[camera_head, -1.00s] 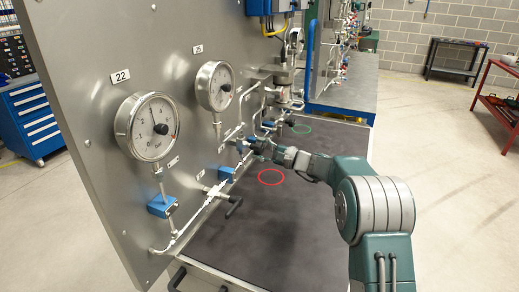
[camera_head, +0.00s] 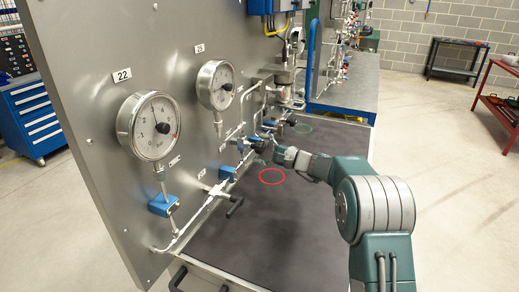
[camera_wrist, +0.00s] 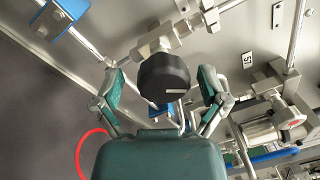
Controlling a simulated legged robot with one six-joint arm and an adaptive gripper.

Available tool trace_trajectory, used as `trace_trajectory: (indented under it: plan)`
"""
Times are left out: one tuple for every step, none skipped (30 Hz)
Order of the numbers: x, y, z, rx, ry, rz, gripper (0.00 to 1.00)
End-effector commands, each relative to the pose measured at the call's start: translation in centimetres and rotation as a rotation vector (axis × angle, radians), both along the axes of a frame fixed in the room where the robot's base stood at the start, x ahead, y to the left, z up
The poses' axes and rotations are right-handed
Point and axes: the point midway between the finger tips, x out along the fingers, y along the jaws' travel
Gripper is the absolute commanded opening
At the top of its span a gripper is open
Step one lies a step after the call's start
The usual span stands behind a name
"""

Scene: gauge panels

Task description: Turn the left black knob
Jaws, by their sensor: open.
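In the wrist view a round black knob (camera_wrist: 163,77) with a pale line on its face sits on a silver valve, between the fingers of my gripper (camera_wrist: 162,88). The fingers are spread on both sides, with gaps to the knob. In the head view my gripper (camera_head: 268,150) is at the panel's pipework, small and partly hidden by its own wrist. Another black knob or handle (camera_head: 236,200) sticks out from the pipe nearer the front left, apart from my gripper.
The steel panel (camera_head: 85,125) carries a large round gauge (camera_head: 149,126) and a second gauge (camera_head: 215,85), with pipes and blue brackets (camera_head: 163,203). Below is a dark tabletop (camera_head: 285,230) with a red ring (camera_head: 271,176), mostly clear.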

Motion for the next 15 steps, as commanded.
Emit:
trace_trajectory:
  plan:
    - [0.0,0.0,0.0,0.001,0.0,0.0,0.93]
    - [0.0,-0.1,0.0,0.0,0.0,-0.001,0.93]
    - [0.0,-0.2,0.0,0.0,0.0,-0.001,0.93]
    - [-0.1,-0.3,0.0,0.0,0.0,-0.001,0.93]
    - [-0.1,-0.6,0.0,0.0,-0.001,-0.002,0.93]
    - [-0.3,-1.0,0.0,0.0,-0.001,-0.004,0.93]
    - [-0.4,-1.4,0.0,0.0,0.0,-0.004,0.93]
    - [-0.6,-1.8,0.0,0.0,0.0,-0.004,0.93]
    - [-0.9,-2.5,-0.1,0.0,0.0,-0.004,0.93]
    - [-1.1,-3.1,-0.1,0.0,0.0,-0.006,0.93]
    - [-1.3,-3.7,-0.2,0.001,0.0,-0.005,0.93]
    - [-1.7,-4.5,-0.2,0.0,0.0,-0.004,0.93]
    - [-1.9,-5.1,-0.3,0.0,0.0,-0.005,0.93]
    - [-2.2,-5.7,-0.3,0.0,0.0,-0.004,0.93]
    - [-2.5,-6.5,-0.4,0.0,0.001,-0.004,0.93]
